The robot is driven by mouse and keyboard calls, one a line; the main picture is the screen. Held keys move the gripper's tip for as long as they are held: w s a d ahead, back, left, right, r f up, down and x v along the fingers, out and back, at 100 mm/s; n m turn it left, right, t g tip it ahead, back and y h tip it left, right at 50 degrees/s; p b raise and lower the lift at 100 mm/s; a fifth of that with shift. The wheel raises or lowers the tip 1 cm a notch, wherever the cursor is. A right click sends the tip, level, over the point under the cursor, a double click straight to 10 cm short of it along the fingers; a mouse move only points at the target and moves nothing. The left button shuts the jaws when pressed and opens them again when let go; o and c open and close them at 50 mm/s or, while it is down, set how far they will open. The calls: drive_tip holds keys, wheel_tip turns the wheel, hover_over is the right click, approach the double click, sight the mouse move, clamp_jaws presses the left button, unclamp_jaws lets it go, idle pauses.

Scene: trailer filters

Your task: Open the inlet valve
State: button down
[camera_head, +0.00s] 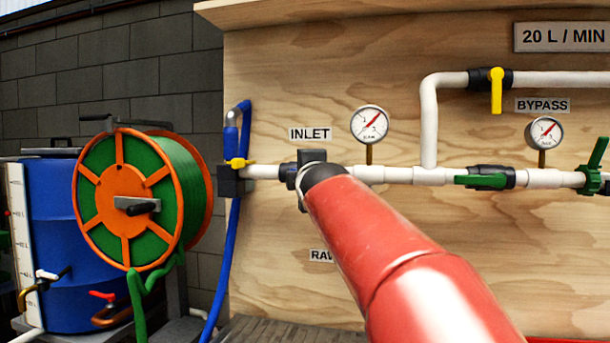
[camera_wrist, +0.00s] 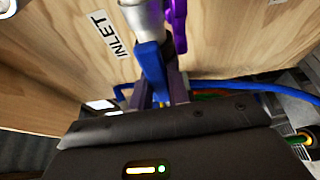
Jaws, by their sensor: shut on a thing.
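The inlet valve's blue handle (camera_wrist: 152,68) shows in the wrist view, hanging from the pale pipe and reaching down between my fingers. My gripper (camera_wrist: 161,92) is shut on this handle. In the head view my gripper (camera_head: 312,157) is at the left end of the white pipe, just below the INLET label (camera_head: 310,134). My red arm hides most of the valve there; only a dark part of its body (camera_head: 288,173) shows beside the gripper. The INLET label also shows in the wrist view (camera_wrist: 110,35), left of the handle. The handle's exact angle is hard to tell.
A purple part (camera_wrist: 178,25) is close beside the handle. A yellow-handled valve (camera_head: 238,163) and blue hose (camera_head: 231,225) are left of the gripper. A gauge (camera_head: 369,124) and green-handled valve (camera_head: 483,181) are to the right. The wooden panel (camera_head: 265,90) stands close behind.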

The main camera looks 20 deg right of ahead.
drive_tip(key=shift+d+f, duration=0.1)
drive_tip(key=shift+f, duration=0.1)
drive_tip(key=c, duration=1.3)
unclamp_jaws()
drive_tip(key=shift+s+r, duration=0.15)
drive_tip(key=shift+s, duration=0.05)
drive_tip(key=shift+c, duration=0.2)
drive_tip(key=b+v, duration=0.1)
drive_tip(key=v, duration=0.6)
drive_tip(key=shift+s, duration=0.4)
